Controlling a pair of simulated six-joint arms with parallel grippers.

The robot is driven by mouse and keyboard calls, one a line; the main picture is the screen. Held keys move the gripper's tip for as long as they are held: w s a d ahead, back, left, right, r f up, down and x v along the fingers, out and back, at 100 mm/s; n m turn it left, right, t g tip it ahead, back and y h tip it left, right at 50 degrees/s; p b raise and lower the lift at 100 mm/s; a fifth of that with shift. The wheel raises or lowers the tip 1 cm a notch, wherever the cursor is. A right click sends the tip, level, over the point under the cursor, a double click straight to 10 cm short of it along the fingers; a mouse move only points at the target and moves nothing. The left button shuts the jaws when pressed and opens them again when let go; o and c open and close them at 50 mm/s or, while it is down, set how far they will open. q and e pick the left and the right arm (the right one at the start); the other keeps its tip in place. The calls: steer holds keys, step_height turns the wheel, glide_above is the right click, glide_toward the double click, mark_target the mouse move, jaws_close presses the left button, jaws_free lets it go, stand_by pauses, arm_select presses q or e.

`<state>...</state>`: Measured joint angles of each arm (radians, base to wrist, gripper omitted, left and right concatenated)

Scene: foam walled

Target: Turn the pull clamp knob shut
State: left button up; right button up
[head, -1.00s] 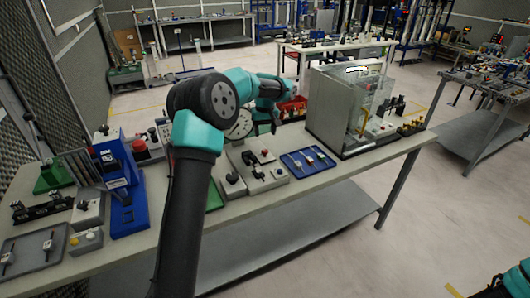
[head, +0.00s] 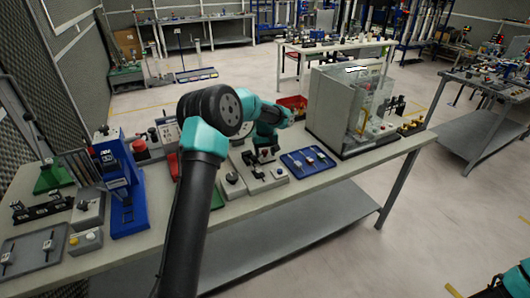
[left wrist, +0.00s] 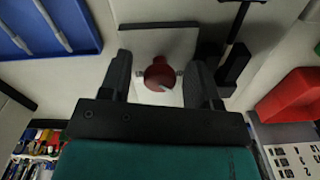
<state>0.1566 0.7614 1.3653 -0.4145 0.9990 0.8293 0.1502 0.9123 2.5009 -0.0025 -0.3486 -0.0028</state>
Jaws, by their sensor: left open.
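A red round knob (left wrist: 159,72) sits on a pale square plate (left wrist: 150,40) in the left wrist view. A small pale mark or pointer shows on it. My left gripper (left wrist: 162,82) is open, with one black finger on each side of the knob and a gap at both sides. In the head view my left gripper (head: 266,148) is lowered over the grey fixture (head: 262,183) and hides the knob there. A black lever (left wrist: 236,60) stands just right of the knob in the left wrist view. My right gripper is out of view.
A blue tray (head: 308,162) with small tools lies right of the fixture, before a clear-walled enclosure (head: 343,110). A blue stand (head: 122,185) and other fixtures fill the bench's left. A red box (left wrist: 290,96) lies near in the left wrist view.

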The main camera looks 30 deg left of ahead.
arm_select(q)
steer(key=c, duration=0.9)
steer(key=shift+c, duration=0.2)
steer(key=shift+m, duration=0.3)
steer(key=m, duration=0.8)
steer(key=shift+m, duration=0.3)
steer(key=m, duration=0.4)
steer(key=shift+r+m, duration=0.1)
steer(key=shift+m, duration=2.4)
